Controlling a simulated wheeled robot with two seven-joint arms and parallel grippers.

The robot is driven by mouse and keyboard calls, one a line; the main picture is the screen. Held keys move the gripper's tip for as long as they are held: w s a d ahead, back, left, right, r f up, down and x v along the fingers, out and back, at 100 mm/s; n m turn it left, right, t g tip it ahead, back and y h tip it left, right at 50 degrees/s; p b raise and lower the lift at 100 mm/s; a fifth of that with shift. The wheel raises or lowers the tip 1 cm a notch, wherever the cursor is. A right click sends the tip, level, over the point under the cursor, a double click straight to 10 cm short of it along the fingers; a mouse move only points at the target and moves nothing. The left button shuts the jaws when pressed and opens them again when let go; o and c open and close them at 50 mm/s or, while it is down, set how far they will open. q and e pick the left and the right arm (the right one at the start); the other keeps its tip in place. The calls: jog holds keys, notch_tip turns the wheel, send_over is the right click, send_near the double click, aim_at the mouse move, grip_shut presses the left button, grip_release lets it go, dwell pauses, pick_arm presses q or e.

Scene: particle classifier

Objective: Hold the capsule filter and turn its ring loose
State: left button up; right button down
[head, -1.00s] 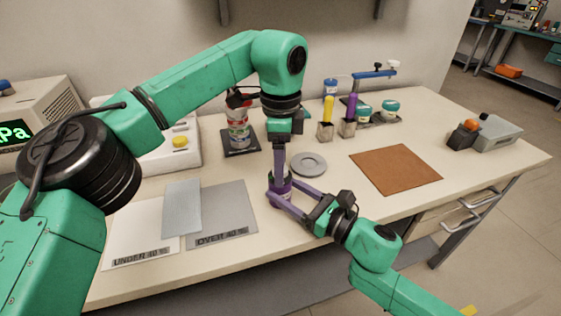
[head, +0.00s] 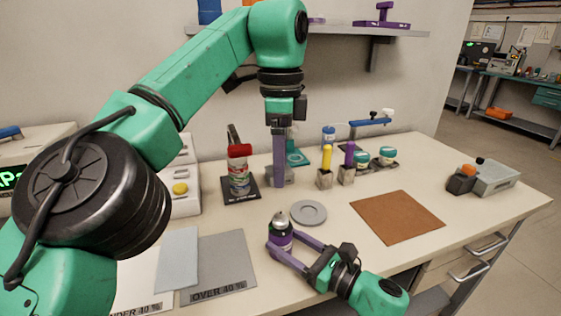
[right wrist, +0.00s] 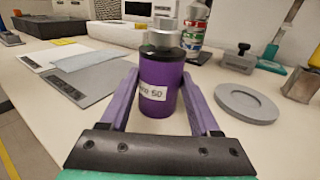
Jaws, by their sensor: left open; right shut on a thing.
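The capsule filter (head: 281,240) is a purple upright cylinder with a black collar and a silvery top, standing on the bench near its front. In the right wrist view, the filter (right wrist: 160,88) carries a white label, only partly readable, and its dark ring (right wrist: 162,52) sits around the upper end below the metal top. I cannot tell whether the ring is loose. My right gripper (head: 280,246) is shut on the filter, one finger on each side of its body. My left gripper (head: 280,180) points down, open and empty, above and behind the filter, clear of it.
A grey ring-shaped dish (head: 308,212) lies just behind the filter. A brown mat (head: 397,217) is to the right. Grey (head: 225,262) and white mats lie at left. A red-topped bottle (head: 239,170), a yellow tool (head: 326,158) and a purple tool (head: 349,155) stand behind.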

jog(key=shift+c, duration=0.2)
grip_release()
